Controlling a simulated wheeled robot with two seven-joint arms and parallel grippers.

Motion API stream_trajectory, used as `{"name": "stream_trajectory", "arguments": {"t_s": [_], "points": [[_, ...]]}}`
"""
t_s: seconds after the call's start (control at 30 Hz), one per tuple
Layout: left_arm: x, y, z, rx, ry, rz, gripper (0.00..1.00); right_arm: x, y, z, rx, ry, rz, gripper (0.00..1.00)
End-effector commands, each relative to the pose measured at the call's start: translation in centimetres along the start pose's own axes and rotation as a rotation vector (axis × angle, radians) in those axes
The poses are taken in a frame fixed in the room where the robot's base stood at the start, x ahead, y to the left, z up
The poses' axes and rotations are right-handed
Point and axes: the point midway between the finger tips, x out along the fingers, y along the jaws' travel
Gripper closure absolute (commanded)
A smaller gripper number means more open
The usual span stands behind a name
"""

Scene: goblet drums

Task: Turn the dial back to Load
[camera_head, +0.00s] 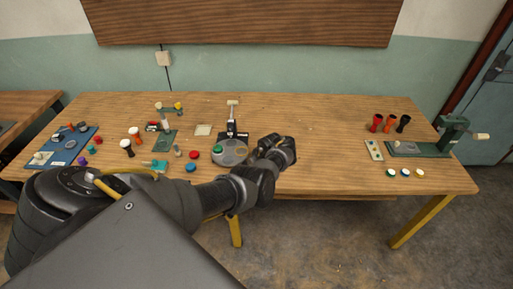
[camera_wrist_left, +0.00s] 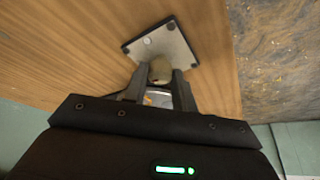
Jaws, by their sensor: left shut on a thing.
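My left gripper (camera_head: 284,150) reaches across the table front in the head view. In the left wrist view its two fingers (camera_wrist_left: 160,80) are shut on a rounded tan knob (camera_wrist_left: 160,68), which I take to be the dial's knob. The knob stands at the edge of a grey square plate (camera_wrist_left: 172,45) with a dark border, lying on the wood. A small pale round mark shows on the plate. No readable label shows, so I cannot tell the dial's setting. In the head view my gripper hides the knob and plate. My right gripper is in neither view.
A grey round disc (camera_head: 230,158) with a green piece sits just left of my gripper, before a black stand (camera_head: 233,136). Red (camera_head: 193,154) and blue (camera_head: 191,168) caps lie further left. A green hand-cranked device (camera_head: 453,132) stands at right.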

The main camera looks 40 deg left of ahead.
Motion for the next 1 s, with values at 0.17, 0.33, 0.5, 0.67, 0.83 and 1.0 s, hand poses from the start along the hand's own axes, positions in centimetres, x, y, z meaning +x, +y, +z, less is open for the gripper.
{"name": "stream_trajectory", "arguments": {"t_s": [0.17, 0.33, 0.5, 0.67, 0.83, 1.0], "points": [[-0.01, 0.03, 0.02, -0.012, -0.001, -0.005, 0.96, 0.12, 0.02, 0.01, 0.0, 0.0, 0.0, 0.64], [-0.03, 0.02, 0.01, -0.012, -0.001, -0.005, 0.96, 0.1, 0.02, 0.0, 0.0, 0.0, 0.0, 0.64], [-0.02, 0.02, 0.0, -0.011, -0.001, -0.004, 0.69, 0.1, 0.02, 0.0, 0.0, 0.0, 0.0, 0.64], [-0.02, 0.01, -0.01, -0.011, -0.001, -0.004, 0.52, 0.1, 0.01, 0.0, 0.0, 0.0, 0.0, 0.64], [-0.01, 0.0, -0.01, -0.011, -0.001, -0.005, 0.52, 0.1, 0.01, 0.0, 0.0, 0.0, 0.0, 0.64], [-0.65, 0.05, -0.09, -0.012, 0.001, -0.004, 0.52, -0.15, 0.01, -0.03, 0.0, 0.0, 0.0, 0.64]]}}
